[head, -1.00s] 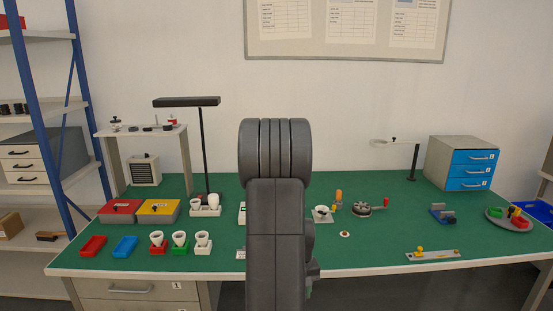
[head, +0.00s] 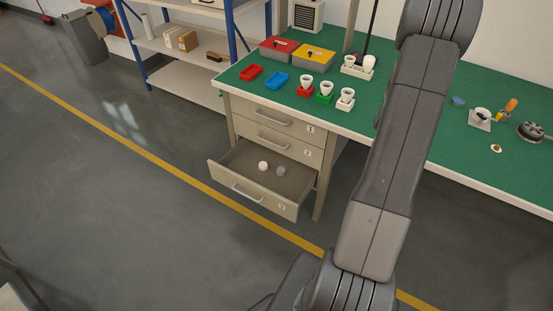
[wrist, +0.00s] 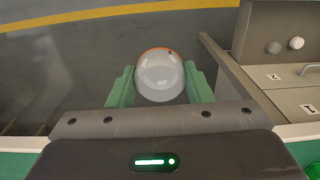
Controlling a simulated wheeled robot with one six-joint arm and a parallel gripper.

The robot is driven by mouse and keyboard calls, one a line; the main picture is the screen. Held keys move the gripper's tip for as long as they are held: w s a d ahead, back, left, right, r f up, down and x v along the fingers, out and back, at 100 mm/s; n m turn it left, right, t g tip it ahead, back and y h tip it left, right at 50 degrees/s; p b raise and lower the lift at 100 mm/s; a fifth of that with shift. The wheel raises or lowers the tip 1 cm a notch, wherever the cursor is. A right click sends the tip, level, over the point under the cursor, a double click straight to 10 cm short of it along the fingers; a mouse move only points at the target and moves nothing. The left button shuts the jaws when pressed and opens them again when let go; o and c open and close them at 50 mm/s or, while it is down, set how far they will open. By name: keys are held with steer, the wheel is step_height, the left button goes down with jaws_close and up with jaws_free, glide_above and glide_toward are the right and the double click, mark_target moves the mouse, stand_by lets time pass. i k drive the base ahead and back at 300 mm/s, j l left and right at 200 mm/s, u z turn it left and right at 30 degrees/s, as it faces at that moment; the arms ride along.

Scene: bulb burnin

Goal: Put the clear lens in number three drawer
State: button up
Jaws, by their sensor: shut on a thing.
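The clear lens (wrist: 160,75), a see-through dome with an orange rim along its far edge, is in the wrist view. My gripper (wrist: 160,87) is shut on it, one green finger on each side. Gripper and lens do not show in the head view. The number three drawer (head: 226,183) is the lowest of the desk's drawers and stands pulled open. It holds a white round thing (head: 263,166) and a grey round thing (head: 281,171). In the wrist view the open drawer (wrist: 285,20) is at the upper right, apart from the lens.
Drawers one (head: 272,120) and two (head: 272,142) are shut above it. The green bench top (head: 240,75) carries a red tray (head: 251,72), a blue tray (head: 277,81), lidded boxes and several cups. The floor before the open drawer is clear, with a yellow line across it.

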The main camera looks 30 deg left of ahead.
mark_target(264, 181)
steer(key=u, duration=1.35)
steer(key=i+u, duration=0.35)
steer(key=i, duration=0.65)
